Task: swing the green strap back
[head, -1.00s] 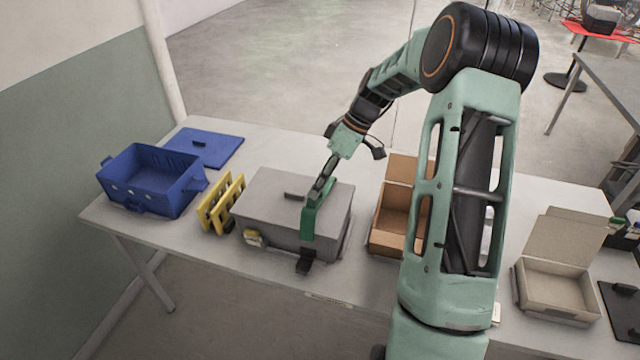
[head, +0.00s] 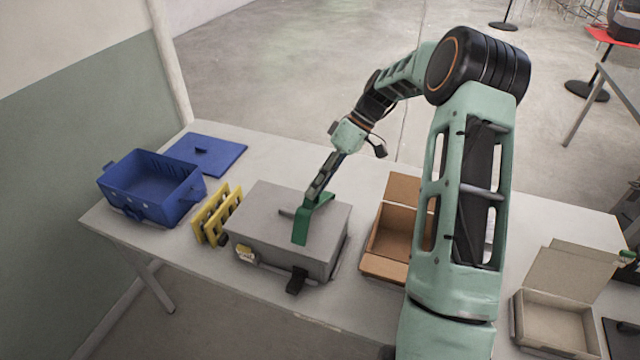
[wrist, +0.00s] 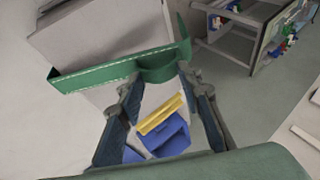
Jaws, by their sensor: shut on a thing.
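The grey box (head: 262,215) stands on the table with its lid on. The green strap (head: 301,228) lies over the top of the box, its broad end above the lid and clear of the front wall. My gripper (head: 318,192) is shut on the strap at the right part of the lid. In the wrist view the strap (wrist: 108,73) runs across in front of the fingers, with a curved part between the tips (wrist: 158,78). A black catch (head: 297,281) sits low on the box's front. The strap's far end is hidden behind my gripper.
Yellow racks (head: 216,215) stand close to the left of the box, with a blue crate (head: 150,190) and blue lid (head: 206,154) beyond. An open cardboard box (head: 390,268) stands to the right. The table's front edge lies close before the grey box.

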